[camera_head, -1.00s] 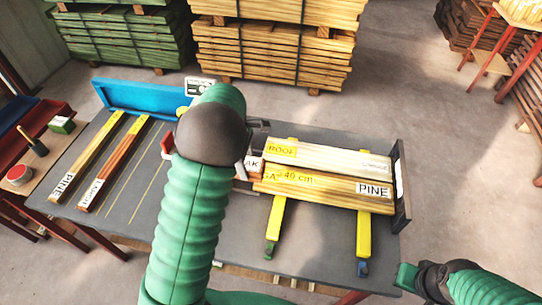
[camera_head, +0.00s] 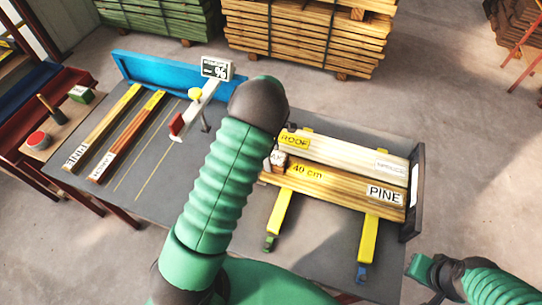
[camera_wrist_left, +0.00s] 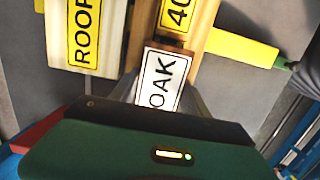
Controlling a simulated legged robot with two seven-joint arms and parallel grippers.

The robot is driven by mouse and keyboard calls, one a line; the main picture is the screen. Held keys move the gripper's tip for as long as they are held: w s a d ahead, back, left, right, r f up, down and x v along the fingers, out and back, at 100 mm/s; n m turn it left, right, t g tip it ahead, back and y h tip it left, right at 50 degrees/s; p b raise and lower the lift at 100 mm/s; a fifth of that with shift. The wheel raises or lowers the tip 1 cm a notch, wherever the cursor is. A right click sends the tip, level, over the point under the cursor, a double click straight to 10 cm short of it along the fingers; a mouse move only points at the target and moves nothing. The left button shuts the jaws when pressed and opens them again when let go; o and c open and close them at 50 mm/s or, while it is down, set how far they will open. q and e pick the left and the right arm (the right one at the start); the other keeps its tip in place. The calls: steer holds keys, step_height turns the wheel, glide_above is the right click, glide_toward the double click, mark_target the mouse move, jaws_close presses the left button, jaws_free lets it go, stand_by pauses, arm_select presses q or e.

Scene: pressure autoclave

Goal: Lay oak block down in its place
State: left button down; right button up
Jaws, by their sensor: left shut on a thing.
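The oak block shows its white OAK label (camera_wrist_left: 163,80) in the left wrist view, and part of that label (camera_head: 278,158) in the head view. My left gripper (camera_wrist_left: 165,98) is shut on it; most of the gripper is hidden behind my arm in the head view. The block is at the left ends of the ROOF board (camera_head: 340,152) and the 40 cm board (camera_head: 335,183). I cannot tell whether it touches them. Yellow-lined lanes (camera_head: 150,150) on the grey table (camera_head: 165,190) are bare. My right gripper (camera_head: 423,267) is at the lower right; its jaws are unclear.
Pine (camera_head: 105,125) and brown (camera_head: 128,135) strips lie left of the bare lanes. A white bar with a red end (camera_head: 177,125) and a sign (camera_head: 217,68) stand behind. Yellow supports (camera_head: 279,214) carry the boards against a dark end plate (camera_head: 416,190). A blue rail (camera_head: 160,80) edges the back.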

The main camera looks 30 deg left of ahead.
arm_select(q)
steer(key=shift+s+d, duration=0.15)
steer(key=shift+d, duration=0.1)
steer(key=c, duration=0.9)
jaws_free()
steer(key=o, duration=0.4)
steer(key=shift+a+f, duration=0.2)
steer(key=shift+a, duration=0.3)
